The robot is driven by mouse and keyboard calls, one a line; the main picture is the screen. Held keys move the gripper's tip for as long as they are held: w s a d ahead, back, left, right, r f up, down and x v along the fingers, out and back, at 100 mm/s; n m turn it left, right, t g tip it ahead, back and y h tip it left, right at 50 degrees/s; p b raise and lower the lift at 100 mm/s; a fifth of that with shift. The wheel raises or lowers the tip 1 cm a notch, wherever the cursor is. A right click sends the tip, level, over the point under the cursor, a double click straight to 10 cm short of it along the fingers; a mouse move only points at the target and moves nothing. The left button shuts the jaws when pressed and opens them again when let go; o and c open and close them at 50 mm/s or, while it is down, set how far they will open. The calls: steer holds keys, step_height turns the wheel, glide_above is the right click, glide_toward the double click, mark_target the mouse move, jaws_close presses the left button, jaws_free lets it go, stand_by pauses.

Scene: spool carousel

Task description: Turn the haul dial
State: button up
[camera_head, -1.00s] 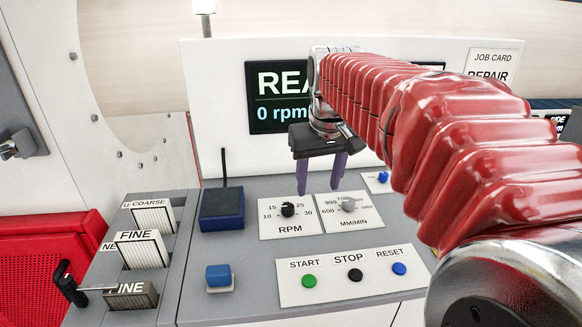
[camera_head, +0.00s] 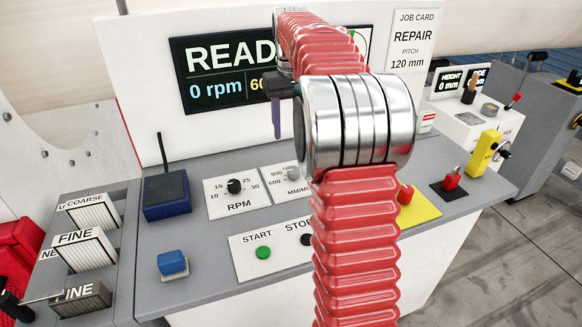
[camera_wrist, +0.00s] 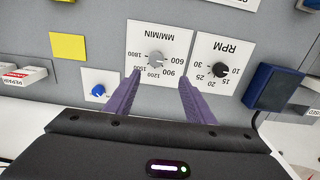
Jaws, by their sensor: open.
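The haul dial is the grey MM/MIN knob (camera_wrist: 155,58) on a white plate marked 600 to 1800. In the head view this grey knob (camera_head: 292,173) is partly hidden behind my arm. My gripper (camera_wrist: 158,76) is open and empty, its two purple fingers apart. In the wrist view the fingertips lie either side of the knob's near side, without visible contact; their height above it is hard to tell. In the head view one finger (camera_head: 277,118) shows above the panel, and the other is hidden. The black RPM knob (camera_head: 234,186) sits beside the haul dial.
A blue box with an antenna (camera_head: 166,194) stands left of the dials. START (camera_head: 264,252) and STOP buttons are in front. A small blue knob (camera_wrist: 98,90) and a yellow plate (camera_wrist: 69,46) are beside the haul dial. The display (camera_head: 228,70) stands behind.

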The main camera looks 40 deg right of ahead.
mark_target(293, 169)
steer(key=shift+w+d+f, duration=0.2)
steer(key=shift+d+f, duration=0.05)
steer(key=shift+d, duration=0.35)
steer(key=shift+f, duration=0.1)
step_height(293, 169, down, 14)
steer(key=shift+r, duration=0.2)
stand_by(0.3)
steer(key=c, duration=1.1)
steer(key=shift+o, duration=0.2)
steer(key=shift+a, duration=0.2)
steer(key=shift+d, duration=0.1)
